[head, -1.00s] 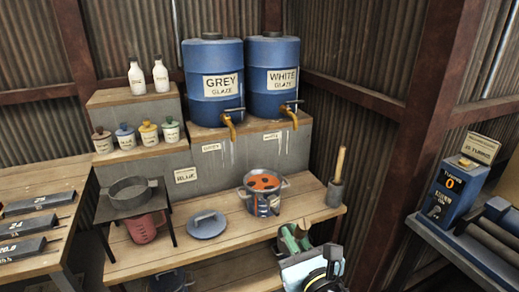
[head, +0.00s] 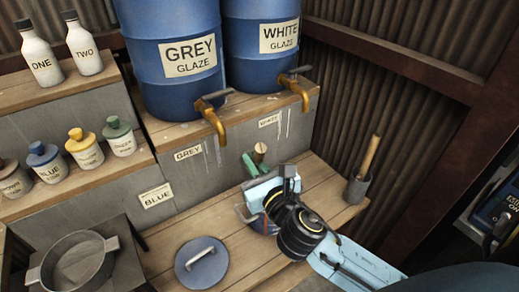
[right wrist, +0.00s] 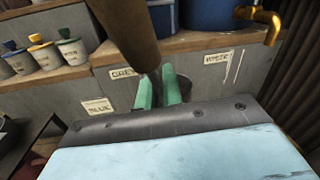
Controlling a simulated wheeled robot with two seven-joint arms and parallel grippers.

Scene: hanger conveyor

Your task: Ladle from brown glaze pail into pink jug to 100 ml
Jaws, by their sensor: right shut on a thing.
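My right gripper (head: 254,163) has green fingers. It is shut on the ladle (head: 260,150), of which a wooden handle shows; the handle also stands large in the right wrist view (right wrist: 125,30), between the fingers. The gripper is above and behind the glaze pail (head: 242,212) on the wooden bench. My wrist covers most of the pail, and its glaze is hidden now. The pink jug is not visible now. My left gripper is not in view.
A round lid (head: 201,263) lies on the bench (head: 312,188). A grey pot sieve (head: 78,262) sits on a dark stand at left. A grey holder with a wooden stick (head: 357,188) stands at right. Blue barrels (head: 172,60) with brass taps overhang behind.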

